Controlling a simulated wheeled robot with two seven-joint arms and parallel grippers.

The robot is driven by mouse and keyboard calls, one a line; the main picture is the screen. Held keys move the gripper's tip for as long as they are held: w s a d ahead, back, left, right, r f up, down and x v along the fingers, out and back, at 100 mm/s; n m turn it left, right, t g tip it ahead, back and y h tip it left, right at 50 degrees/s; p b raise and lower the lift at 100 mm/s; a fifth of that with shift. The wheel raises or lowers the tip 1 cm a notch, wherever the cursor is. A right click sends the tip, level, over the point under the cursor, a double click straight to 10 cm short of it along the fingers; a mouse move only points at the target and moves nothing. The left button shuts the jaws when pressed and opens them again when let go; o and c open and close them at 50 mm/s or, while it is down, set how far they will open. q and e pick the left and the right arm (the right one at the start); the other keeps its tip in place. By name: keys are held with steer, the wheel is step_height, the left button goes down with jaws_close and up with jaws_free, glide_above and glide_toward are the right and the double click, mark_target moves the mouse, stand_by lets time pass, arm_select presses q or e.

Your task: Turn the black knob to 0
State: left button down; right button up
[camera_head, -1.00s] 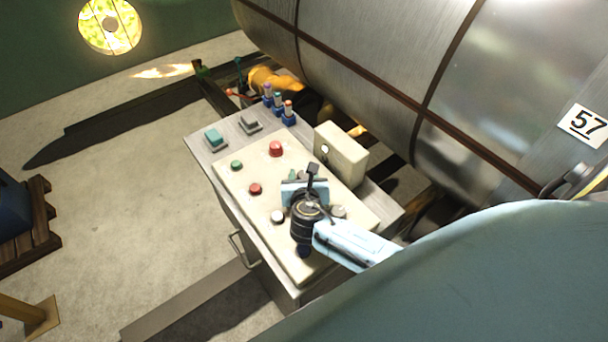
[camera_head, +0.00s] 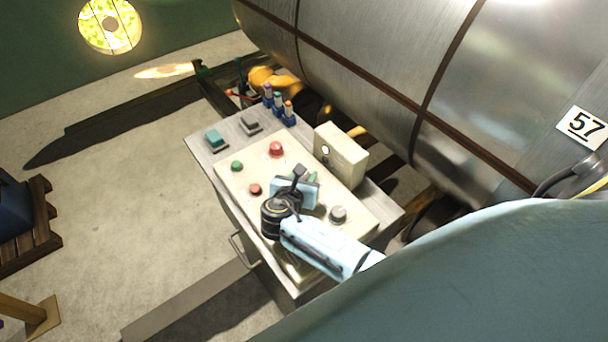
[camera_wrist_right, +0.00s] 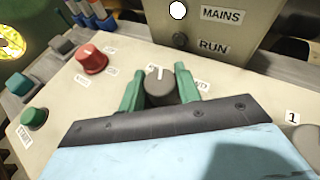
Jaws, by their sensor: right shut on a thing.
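The black knob (camera_wrist_right: 161,86) stands on the cream panel in the right wrist view. It is dark grey to black, and its white pointer line points up in that picture, toward the MAINS/RUN box. My right gripper (camera_wrist_right: 160,92) has its two green fingers on either side of the knob and is shut on it. A label beside the knob is partly hidden by a finger, so I cannot read its setting. In the head view my right gripper (camera_head: 306,179) is over the middle of the panel and hides the knob. My left gripper is not in view.
The cream panel (camera_head: 232,188) also carries a red knob (camera_head: 276,149), a smaller red button (camera_head: 255,189), a green button (camera_head: 237,166) and a grey knob (camera_head: 338,214). A cream box (camera_head: 341,155) stands at its back edge. A large metal tank (camera_head: 480,110) is behind.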

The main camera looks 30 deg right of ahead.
steer(key=m+g+h, duration=0.1)
steer(key=m+g, duration=0.1)
steer(key=m+g+h+b, duration=0.1)
steer(key=m+g, duration=0.1)
steer(key=shift+m+g+h, duration=0.3)
steer(key=shift+g, duration=0.3)
steer(key=o, duration=1)
steer(key=v, duration=1.3)
steer(key=shift+s+a, duration=0.1)
steer(key=shift+a, duration=0.05)
steer(key=shift+s, duration=0.1)
